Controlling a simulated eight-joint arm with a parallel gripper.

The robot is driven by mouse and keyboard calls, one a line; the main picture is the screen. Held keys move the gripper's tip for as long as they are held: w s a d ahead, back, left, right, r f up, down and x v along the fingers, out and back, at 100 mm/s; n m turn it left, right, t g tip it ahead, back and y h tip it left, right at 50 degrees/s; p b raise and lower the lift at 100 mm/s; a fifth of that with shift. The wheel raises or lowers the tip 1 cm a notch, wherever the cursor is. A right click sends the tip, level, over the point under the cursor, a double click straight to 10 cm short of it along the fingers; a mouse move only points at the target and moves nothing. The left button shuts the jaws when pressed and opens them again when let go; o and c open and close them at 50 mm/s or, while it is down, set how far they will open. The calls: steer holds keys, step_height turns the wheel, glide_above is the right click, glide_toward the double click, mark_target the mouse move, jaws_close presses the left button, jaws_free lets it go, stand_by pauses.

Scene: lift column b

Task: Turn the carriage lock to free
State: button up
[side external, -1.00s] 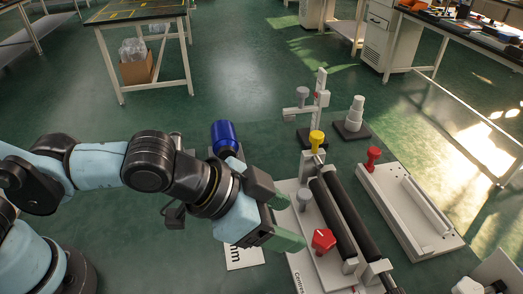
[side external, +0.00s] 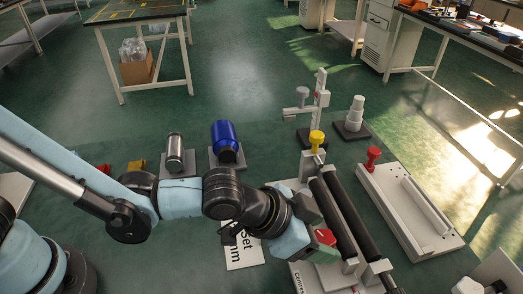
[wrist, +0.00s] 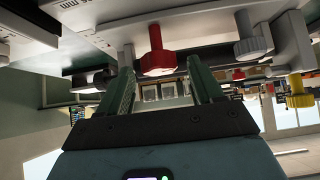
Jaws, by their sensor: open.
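A red lobed knob (side external: 325,237) sits on the near end of a white fixture (side external: 305,277) with two black rods; no lock marking on it is legible. In the wrist view the red knob (wrist: 157,55) is ahead, between the lines of my two green fingers. My gripper (side external: 319,234) is open, its fingers to either side of the red knob; contact cannot be told. The gripper (wrist: 160,78) appears empty in the wrist view. A grey knob (wrist: 250,42) and a yellow knob (side external: 316,139) are on the same fixture.
A white tray-like fixture with another red knob (side external: 372,156) stands to the right. A blue cylinder (side external: 225,138) and a silver cylinder (side external: 175,152) stand behind my arm. A grey stepped piece (side external: 354,116) and an upright gauge stand (side external: 321,98) are at the back.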

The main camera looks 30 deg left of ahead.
steer(key=shift+w+d+f, duration=0.1)
steer(key=shift+w+f, duration=0.05)
steer(key=c, duration=1.1)
steer(key=shift+o, duration=0.2)
steer(key=shift+d+n+t+y, duration=0.1)
steer(key=shift+n+t+y, duration=0.55)
steer(key=shift+n, duration=0.5)
steer(key=shift+d+n+t+y, duration=0.1)
steer(key=shift+n+t+y, duration=0.25)
steer(key=shift+n+y, duration=0.65)
